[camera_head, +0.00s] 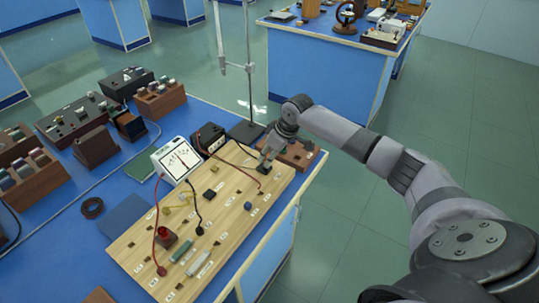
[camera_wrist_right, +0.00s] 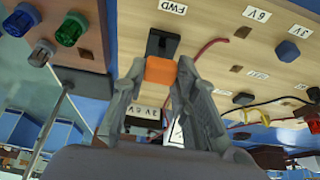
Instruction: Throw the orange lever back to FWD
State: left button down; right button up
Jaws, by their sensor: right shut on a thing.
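The orange lever (camera_wrist_right: 160,70) shows in the right wrist view between the two grey fingers of my right gripper (camera_wrist_right: 163,74). The fingers are shut on its orange handle from both sides. The lever's black base (camera_wrist_right: 162,42) sits on the wooden board, with the FWD label (camera_wrist_right: 173,6) beyond it at the top. The orange handle shows on the side of the base away from FWD. In the head view my right gripper (camera_head: 268,154) is low over the far right end of the board (camera_head: 228,222); the orange handle is hidden there. My left gripper is not in view.
A red wire (camera_wrist_right: 205,45) runs close beside the lever. A white meter (camera_head: 177,160), a black box (camera_head: 208,138) and a stand base (camera_head: 246,132) are near the board's far edge. A brown terminal block (camera_head: 300,156) lies just right of the gripper.

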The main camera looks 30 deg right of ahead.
grip_shut()
jog(key=shift+s+t+p, duration=0.25)
jog(key=shift+t+p, duration=0.05)
jog(key=shift+p, duration=0.15)
jog(key=shift+s+d+f+t+y, duration=0.2)
jog(key=shift+t+y, duration=0.1)
jog(key=shift+t, duration=0.3)
jog(key=o, duration=0.6)
grip_release()
jog(key=v, duration=1.2)
jog(key=shift+w, duration=0.1)
